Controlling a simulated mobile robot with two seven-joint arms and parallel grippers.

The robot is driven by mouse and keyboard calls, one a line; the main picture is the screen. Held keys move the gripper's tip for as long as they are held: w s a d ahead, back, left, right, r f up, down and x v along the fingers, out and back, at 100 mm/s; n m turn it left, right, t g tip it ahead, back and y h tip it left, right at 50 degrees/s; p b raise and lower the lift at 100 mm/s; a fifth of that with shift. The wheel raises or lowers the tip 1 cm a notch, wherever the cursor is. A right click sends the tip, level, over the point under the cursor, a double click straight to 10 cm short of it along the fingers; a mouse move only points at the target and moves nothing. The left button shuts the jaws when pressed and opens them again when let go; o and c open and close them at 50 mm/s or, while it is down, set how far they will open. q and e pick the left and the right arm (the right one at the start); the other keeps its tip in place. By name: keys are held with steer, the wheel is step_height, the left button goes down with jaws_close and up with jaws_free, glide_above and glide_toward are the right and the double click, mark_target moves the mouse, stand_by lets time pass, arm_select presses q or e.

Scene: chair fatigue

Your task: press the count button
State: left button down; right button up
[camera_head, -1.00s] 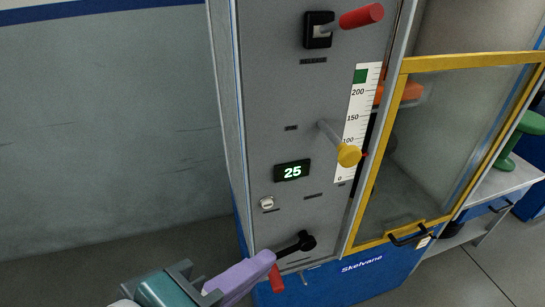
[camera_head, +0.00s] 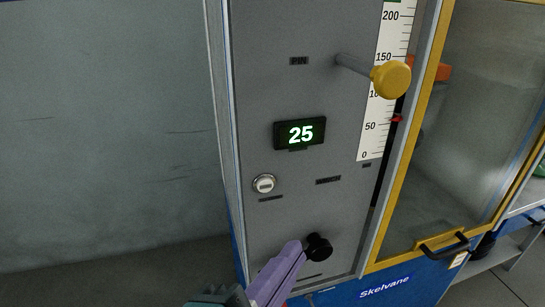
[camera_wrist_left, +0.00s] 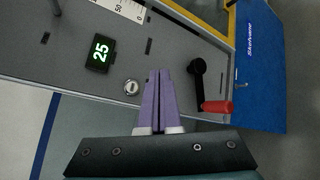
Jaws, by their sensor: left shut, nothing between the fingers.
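A small round white button (camera_head: 265,184) with a metal rim sits on the grey machine panel (camera_head: 290,85), below and left of a black display (camera_head: 300,133) reading 25. It also shows in the left wrist view (camera_wrist_left: 131,87), beside my purple fingers. My left gripper (camera_head: 294,246) is shut and empty, its fingertips below and right of the button in the head view. In the left wrist view its closed fingertips (camera_wrist_left: 160,74) lie between the button and a black crank. Whether they touch the panel cannot be told. My right gripper is not in view.
The black crank hub (camera_head: 318,247) is close to my fingertips; its red handle (camera_wrist_left: 216,107) shows in the wrist view. A yellow knob (camera_head: 391,79) projects beside the scale (camera_head: 373,142). A yellow-framed door (camera_head: 402,180) stands at right. Bare wall lies left.

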mark_target(265, 185)
arm_select(q)
steer(key=shift+w, duration=0.15)
steer(key=shift+w+a+b, duration=0.45)
steer(key=shift+w+b, duration=0.05)
steer(key=shift+w, duration=0.85)
steer(key=shift+w+a+b, duration=0.45)
steer(key=shift+w+a, duration=0.05)
steer(key=shift+w, duration=0.85)
steer(key=shift+w+a+b, duration=0.45)
steer(key=shift+w+b, duration=0.05)
steer(key=shift+w, duration=0.85)
steer(key=shift+w, duration=0.1)
steer(key=shift+w+a, duration=0.15)
steer(key=shift+w, duration=0.15)
steer(key=shift+w+a, duration=0.1)
steer(key=shift+w, duration=0.25)
steer(key=shift+s+d+p, duration=0.25)
steer(key=shift+s+p, duration=0.05)
steer(key=shift+s, duration=0.45)
steer(key=shift+s, duration=0.1)
